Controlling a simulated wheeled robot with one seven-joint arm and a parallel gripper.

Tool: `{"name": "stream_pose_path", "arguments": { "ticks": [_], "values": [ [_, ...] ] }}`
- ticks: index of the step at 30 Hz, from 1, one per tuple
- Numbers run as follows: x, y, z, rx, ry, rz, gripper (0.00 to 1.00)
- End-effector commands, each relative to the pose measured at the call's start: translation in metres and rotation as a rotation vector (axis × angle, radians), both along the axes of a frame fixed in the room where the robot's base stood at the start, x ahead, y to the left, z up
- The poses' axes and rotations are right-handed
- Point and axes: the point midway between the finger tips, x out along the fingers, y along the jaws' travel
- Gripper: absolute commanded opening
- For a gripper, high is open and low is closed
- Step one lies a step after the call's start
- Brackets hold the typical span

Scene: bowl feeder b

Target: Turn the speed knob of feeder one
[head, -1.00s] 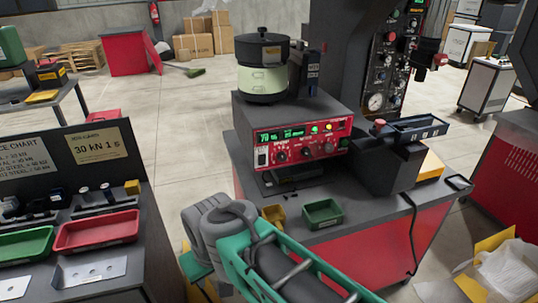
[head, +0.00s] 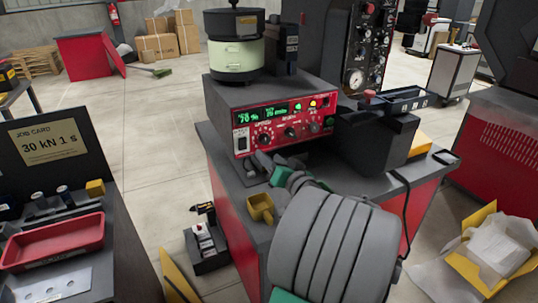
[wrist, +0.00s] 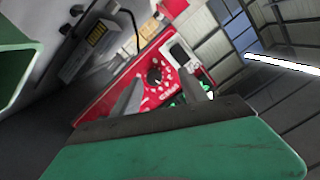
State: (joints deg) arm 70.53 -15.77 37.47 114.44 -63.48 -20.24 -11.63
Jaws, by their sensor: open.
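The feeder is a grey box with a red front panel (head: 278,146) and a dark and pale green bowl (head: 236,50) on top. My gripper (head: 264,163) is just in front of the panel's lower left part, partly hidden by my arm. In the wrist view my open fingers (wrist: 158,92) point at the panel, with a black knob (wrist: 154,76) between their tips; contact cannot be told.
A yellow scoop-like bin (head: 261,208) stands on the bench beside my wrist. A black hopper (head: 376,143) stands right of the panel. A green bin edge (wrist: 16,70) shows at left in the wrist view. A side table with a red tray (head: 52,241) is at left.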

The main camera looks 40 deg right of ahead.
Motion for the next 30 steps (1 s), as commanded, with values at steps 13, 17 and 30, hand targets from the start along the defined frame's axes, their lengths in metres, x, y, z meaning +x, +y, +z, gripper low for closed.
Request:
{"name": "stream_pose_path", "arguments": {
  "ticks": [13, 17, 30],
  "values": [
    [0.043, -0.038, 0.009, 0.008, -0.067, -0.052, 0.51],
    [0.057, -0.042, 0.009, 0.007, -0.067, -0.054, 0.51],
    [0.060, -0.044, 0.008, 0.007, -0.066, -0.055, 0.38]
  ]
}}
